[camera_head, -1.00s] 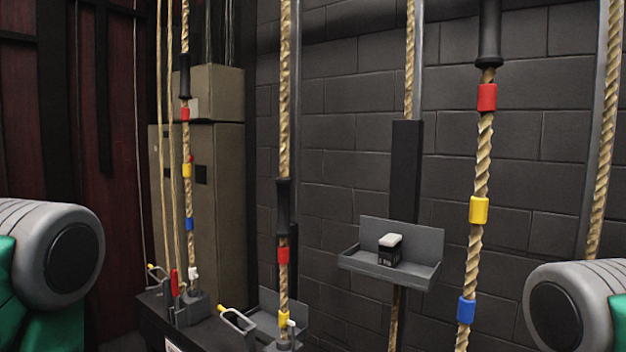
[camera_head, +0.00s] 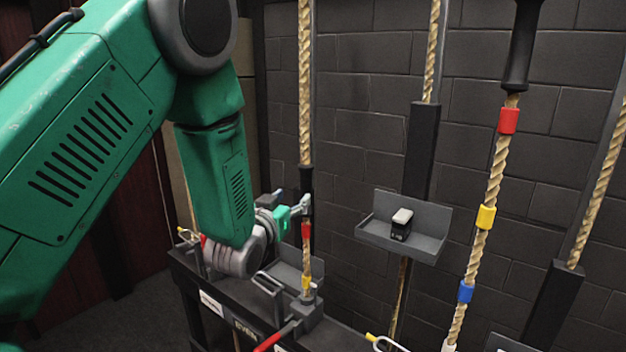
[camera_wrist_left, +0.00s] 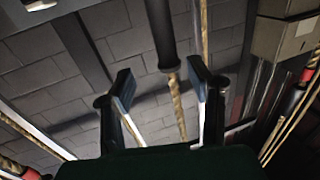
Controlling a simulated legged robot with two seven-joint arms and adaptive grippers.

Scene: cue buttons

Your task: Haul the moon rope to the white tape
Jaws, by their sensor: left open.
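My left gripper (camera_head: 298,205) is open beside the black sleeve (camera_head: 306,185) of the middle rope (camera_head: 304,80). In the left wrist view the open fingers (camera_wrist_left: 160,88) stand either side of that rope (camera_wrist_left: 177,105), just below its sleeve (camera_wrist_left: 163,35); I cannot tell if they touch it. This rope has red tape (camera_head: 306,230) and yellow tape (camera_head: 307,283). The right-hand rope (camera_head: 498,160) has red, yellow and blue tapes and a white tape (camera_head: 449,346) at the bottom edge. The rail labels (camera_head: 211,302) are too small to read, so I cannot tell which rope is the moon one.
A grey shelf (camera_head: 375,235) with a small black-and-white object (camera_head: 401,224) is on the wall between the ropes. A black rail (camera_head: 185,270) with rope locks (camera_head: 305,318) runs below. My left arm hides the ropes and cabinet at the left.

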